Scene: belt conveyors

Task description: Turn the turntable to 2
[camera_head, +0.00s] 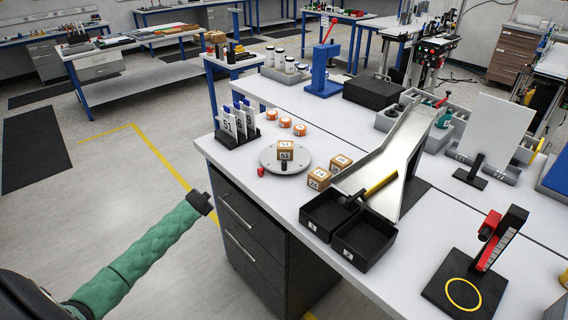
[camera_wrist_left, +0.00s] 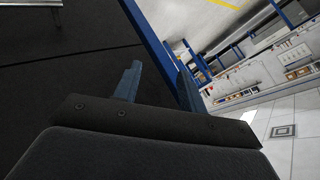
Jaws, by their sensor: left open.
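The turntable (camera_head: 268,162) is a round grey disc on the white table near its left edge. A wooden block with a number label (camera_head: 286,148) sits on it, above a dark numbered part at the front. A small red marker (camera_head: 262,172) stands on the table just in front of the disc. My left arm comes in from the lower left in a green sleeve. Its dark end (camera_head: 200,203) is off the table's left edge, apart from the turntable. In the left wrist view my left gripper (camera_wrist_left: 158,68) is open, with nothing between its fingers. My right gripper is not in view.
Dark drawers (camera_head: 250,235) stand below the table's left edge.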

